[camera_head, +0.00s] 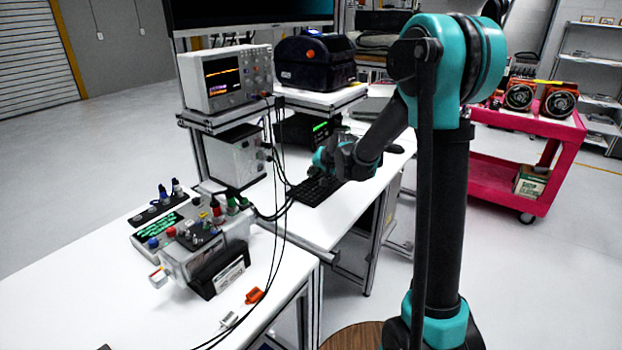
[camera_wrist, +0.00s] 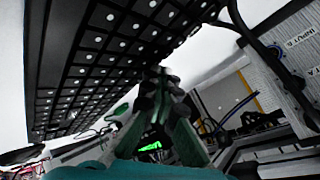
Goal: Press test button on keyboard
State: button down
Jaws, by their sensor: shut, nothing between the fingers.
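A black keyboard (camera_head: 313,190) lies on the white bench in the head view, and my gripper (camera_head: 322,160) is over its far end. The wrist view shows the keyboard (camera_wrist: 110,45) close up, its dark keys carrying small light marks. My gripper (camera_wrist: 160,72) is shut and empty there, with its fingertips at or very near the keys by the keyboard's edge. I cannot tell whether the tips touch a key. The key labels are too small to read, so I cannot pick out the test button.
An oscilloscope (camera_head: 226,78) and a white box (camera_head: 237,156) stand left of the keyboard. A dark unit with a green display (camera_head: 303,130) is behind it. Black cables (camera_head: 277,195) hang beside the keyboard. A test fixture (camera_head: 195,240) sits on the near bench.

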aim_at(312, 179)
jog(key=shift+r, duration=0.75)
jog(key=shift+r, duration=2.5)
jog(key=s+d+f, duration=0.2)
jog(key=s+d, duration=0.2)
jog(key=s, duration=0.2)
jog(key=s+d+f+n+g+h, duration=0.1)
jog(key=s+d+f, duration=0.1)
jog(key=s+d, duration=0.2)
jog(key=s+d+f+h, duration=0.1)
jog(key=s+d, duration=0.3)
jog(key=s, duration=0.4)
jog(key=shift+d+f+g, duration=0.3)
jog(key=shift+f, duration=0.1)
jog(key=s+d+f+g+h, duration=0.1)
jog(key=s+d+f, duration=0.3)
jog(key=s, duration=0.5)
jog(key=s+d+f+n+g+h, duration=0.1)
jog(key=s+d+f, duration=0.3)
jog(key=s, duration=0.5)
jog(key=shift+s+d+f+n+h, duration=0.2)
jog(key=shift+s+d+n+h, duration=0.1)
jog(key=shift+s+h, duration=0.1)
